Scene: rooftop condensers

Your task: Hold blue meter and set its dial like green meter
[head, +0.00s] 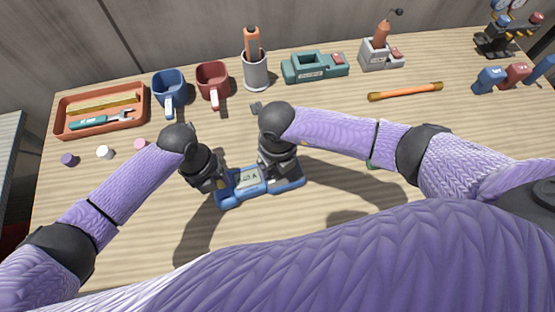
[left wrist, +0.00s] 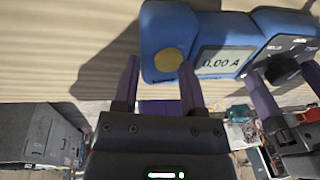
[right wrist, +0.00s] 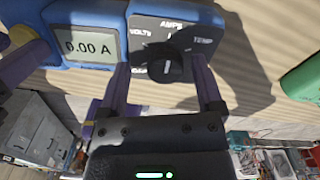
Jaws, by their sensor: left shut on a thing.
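The blue meter (head: 243,199) is held low over or on the table; its display reads 0.00 A in the left wrist view (left wrist: 222,62). My left gripper (head: 219,187) is shut on its left end, by a yellow disc (left wrist: 168,61). My right gripper (head: 283,176) is open at its right end, its fingers either side of the black dial (right wrist: 165,63). The dial's panel reads VOLTS, AMPS and TEMP. A green thing, probably the green meter (right wrist: 302,80), lies to the right, mostly hidden by my right arm in the head view; its dial is not visible.
Behind are an orange tray (head: 143,112), a blue mug (head: 169,85), a red mug (head: 212,80), a grey cup (head: 256,76), a teal device (head: 291,74) and a grey device (head: 377,58). Small caps lie left. An orange-ended rod (head: 405,91) lies right. The front left table is clear.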

